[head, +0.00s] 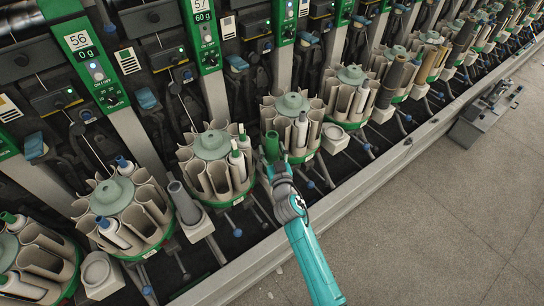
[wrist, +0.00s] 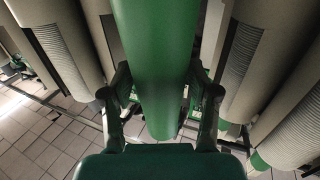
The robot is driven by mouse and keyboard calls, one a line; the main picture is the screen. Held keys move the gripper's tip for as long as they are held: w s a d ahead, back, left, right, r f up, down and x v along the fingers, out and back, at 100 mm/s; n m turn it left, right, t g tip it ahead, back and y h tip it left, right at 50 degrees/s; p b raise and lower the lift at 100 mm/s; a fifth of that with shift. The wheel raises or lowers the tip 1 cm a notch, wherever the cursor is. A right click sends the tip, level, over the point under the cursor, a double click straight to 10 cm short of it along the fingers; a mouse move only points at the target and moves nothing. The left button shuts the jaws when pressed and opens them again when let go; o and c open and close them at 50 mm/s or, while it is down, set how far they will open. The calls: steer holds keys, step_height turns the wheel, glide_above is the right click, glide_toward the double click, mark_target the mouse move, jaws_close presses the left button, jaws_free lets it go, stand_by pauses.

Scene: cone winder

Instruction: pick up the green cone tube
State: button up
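The green cone tube (head: 271,146) stands at the front of a round magazine in the head view. It also shows large and close in the wrist view (wrist: 156,60), running down between my fingers. My gripper (head: 274,165) is at this tube, reaching in from the front; its two dark fingers (wrist: 160,85) lie one on each side of it. The fingertips appear to touch the tube on both sides with no clear gap. The tube's lower end is hidden by my gripper in the head view.
Beige pockets of the magazine (head: 292,104) stand close beside the tube, one holding a pale tube (head: 301,130). Other magazines line the machine, including one to the left (head: 212,146). A metal rail (head: 400,158) runs along the front. The tiled floor (head: 440,210) beyond is mostly clear.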

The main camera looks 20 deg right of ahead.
steer(key=c, duration=0.6)
steer(key=shift+r, duration=0.15)
